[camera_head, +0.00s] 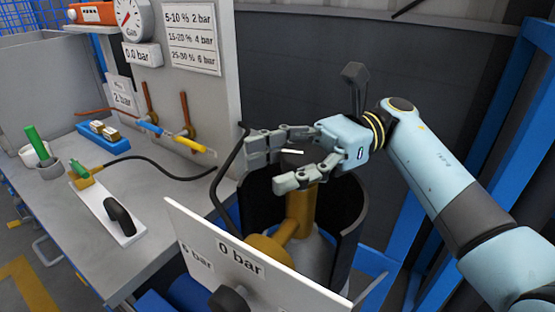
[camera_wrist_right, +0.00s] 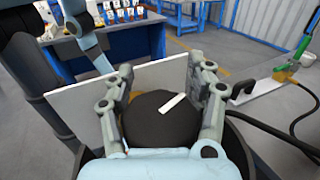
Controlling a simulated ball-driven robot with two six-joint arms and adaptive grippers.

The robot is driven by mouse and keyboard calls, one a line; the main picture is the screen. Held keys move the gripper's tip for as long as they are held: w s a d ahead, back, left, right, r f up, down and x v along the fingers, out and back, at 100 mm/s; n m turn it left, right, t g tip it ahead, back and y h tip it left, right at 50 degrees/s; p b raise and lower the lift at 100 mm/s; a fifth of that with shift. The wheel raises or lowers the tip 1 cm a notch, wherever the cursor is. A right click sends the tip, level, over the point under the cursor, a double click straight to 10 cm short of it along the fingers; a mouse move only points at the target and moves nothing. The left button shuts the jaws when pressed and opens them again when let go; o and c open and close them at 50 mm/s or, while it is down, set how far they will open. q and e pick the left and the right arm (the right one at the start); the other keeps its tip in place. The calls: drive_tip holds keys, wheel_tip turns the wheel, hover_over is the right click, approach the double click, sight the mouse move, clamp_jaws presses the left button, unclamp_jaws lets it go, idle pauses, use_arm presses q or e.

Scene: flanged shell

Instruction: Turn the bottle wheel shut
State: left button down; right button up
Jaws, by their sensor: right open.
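The bottle wheel (camera_wrist_right: 158,122) is a dark round knob with a white mark on top, seen in the right wrist view. In the head view it is mostly hidden between the fingers, above the brass valve (camera_head: 299,207) of the gas bottle (camera_head: 318,252). My right gripper (camera_head: 268,166) is open, with one finger on each side of the wheel. It also shows in the right wrist view (camera_wrist_right: 160,72). Whether the fingers touch the wheel I cannot tell. My left gripper is not in view.
A dark curved shroud (camera_head: 350,220) surrounds the bottle. A white plate (camera_head: 270,268) marked 0 bar and 6 bar stands in front, with a black knob (camera_head: 230,298). A black hose (camera_head: 150,165) crosses the grey bench (camera_head: 165,200) at left. A gauge (camera_head: 131,18) hangs behind, labelled 0.0 bar.

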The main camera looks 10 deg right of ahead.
sight(286, 148)
drive_tip(key=shift+a, duration=0.1)
clamp_jaws()
idle(0.4)
drive_tip(key=shift+w+d+r+m+t+h+b, duration=0.15)
drive_tip(key=shift+w+m+t+h, duration=0.7)
drive_tip(key=shift+m+t, duration=2)
drive_tip(key=shift+w+d+f+m+t+h+b, duration=0.1)
drive_tip(key=shift+w+d+m+t+h, duration=0.5)
drive_tip(key=shift+m+t, duration=2.2)
drive_tip(key=shift+w+a+r+m+t+h+b, duration=0.1)
drive_tip(key=shift+w+m+t+h, duration=1)
drive_tip(key=shift+t, duration=3.15)
drive_tip(key=shift+s+m+h, duration=0.25)
drive_tip(key=shift+m+h, duration=0.1)
drive_tip(key=shift+h, duration=0.1)
drive_tip(key=shift+f, duration=0.2)
